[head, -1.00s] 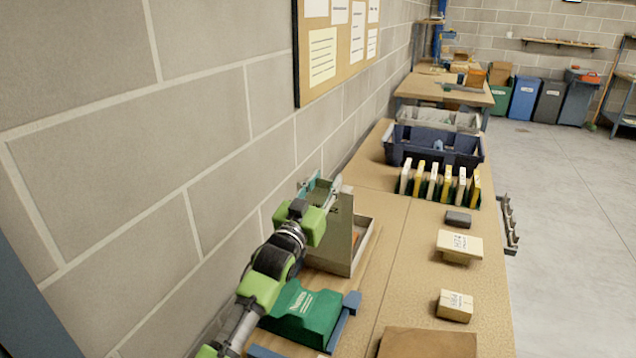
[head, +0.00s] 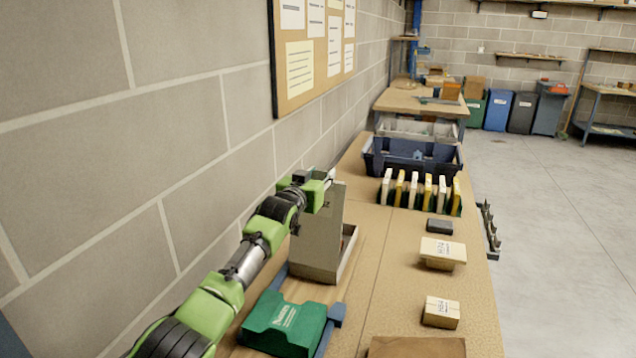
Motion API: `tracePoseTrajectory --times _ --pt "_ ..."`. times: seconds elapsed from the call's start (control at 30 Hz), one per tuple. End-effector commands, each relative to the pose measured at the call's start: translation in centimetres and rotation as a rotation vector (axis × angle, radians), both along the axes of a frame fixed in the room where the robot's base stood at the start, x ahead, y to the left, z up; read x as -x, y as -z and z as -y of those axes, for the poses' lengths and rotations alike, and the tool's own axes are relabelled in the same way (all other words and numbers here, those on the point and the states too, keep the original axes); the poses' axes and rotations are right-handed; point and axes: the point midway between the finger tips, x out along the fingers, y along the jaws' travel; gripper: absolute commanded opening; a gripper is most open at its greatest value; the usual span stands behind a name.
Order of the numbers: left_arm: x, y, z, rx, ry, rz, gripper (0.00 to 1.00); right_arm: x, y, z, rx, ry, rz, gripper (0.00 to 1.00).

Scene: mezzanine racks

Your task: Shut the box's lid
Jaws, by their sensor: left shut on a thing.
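The box (head: 348,268) is a shallow grey tray on the bench near the wall, with something brown partly visible inside. Its lid (head: 318,243) is a flat grey-beige panel standing nearly upright on the box's left side, so the box is open. My left gripper (head: 328,182) is at the top edge of the lid, shut on it; the fingertips are small and partly hidden. My right gripper is not in view.
A green block-like holder (head: 285,322) lies in front of the box. Small cartons (head: 442,252) (head: 441,312) and a dark block (head: 439,226) lie to the right. Upright yellow-and-white items (head: 413,190) and a blue crate (head: 375,160) stand behind. The block wall is close on the left.

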Motion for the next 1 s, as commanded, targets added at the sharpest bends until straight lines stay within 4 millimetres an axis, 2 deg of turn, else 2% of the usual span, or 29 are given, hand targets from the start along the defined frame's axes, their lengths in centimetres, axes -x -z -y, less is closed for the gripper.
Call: tracePoseTrajectory --times 0.03,0.4,0.43,0.5,1.0 --pt "-0.01 0.88 -0.01 -0.002 -0.001 -0.013 0.0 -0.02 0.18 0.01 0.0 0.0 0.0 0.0" --pt "-0.02 1.22 -0.04 -0.005 -0.002 -0.019 0.0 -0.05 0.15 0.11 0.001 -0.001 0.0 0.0" --pt "-0.01 1.24 -0.03 -0.005 -0.002 -0.019 0.34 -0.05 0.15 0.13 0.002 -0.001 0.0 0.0" --pt "-0.01 1.28 -0.04 -0.005 -0.002 -0.02 0.5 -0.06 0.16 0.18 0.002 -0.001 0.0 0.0" --pt "0.63 1.32 -0.31 -0.005 -0.001 -0.021 0.5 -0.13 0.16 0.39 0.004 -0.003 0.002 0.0"
